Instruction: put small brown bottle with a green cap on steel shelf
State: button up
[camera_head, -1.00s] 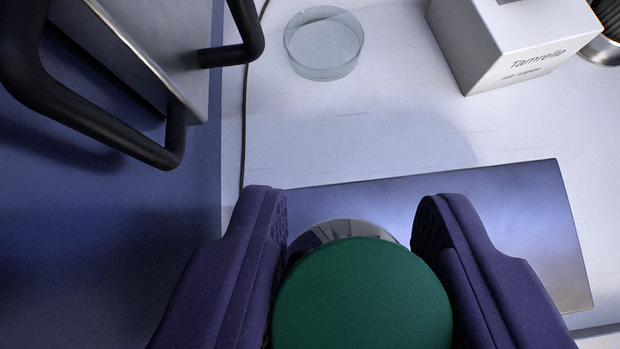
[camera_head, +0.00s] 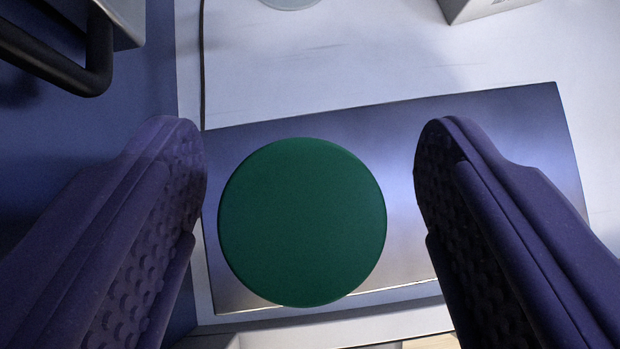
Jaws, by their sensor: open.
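The green cap of the small brown bottle (camera_head: 302,222) shows from straight above as a round disc; the brown body is hidden under it. The bottle appears upright over the steel shelf (camera_head: 520,130), a shiny plate on the white surface. My gripper (camera_head: 312,160) is open, with one purple finger on each side of the cap. Gaps show on both sides, wider on the right, so neither finger appears to touch the cap. Whether the bottle's base rests on the steel is hidden by the cap.
A grey box with black handles (camera_head: 95,50) is at the upper left, over a blue area. A dark cable (camera_head: 202,60) runs along the white surface's left edge. A clear round dish (camera_head: 290,3) and a white box (camera_head: 480,8) are cut off at the top.

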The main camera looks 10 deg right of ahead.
jog(key=p+v, duration=0.7)
jog(key=v, duration=0.4)
jog(key=shift+r+p, duration=0.2)
jog(key=shift+p, duration=0.15)
jog(key=shift+s, duration=0.1)
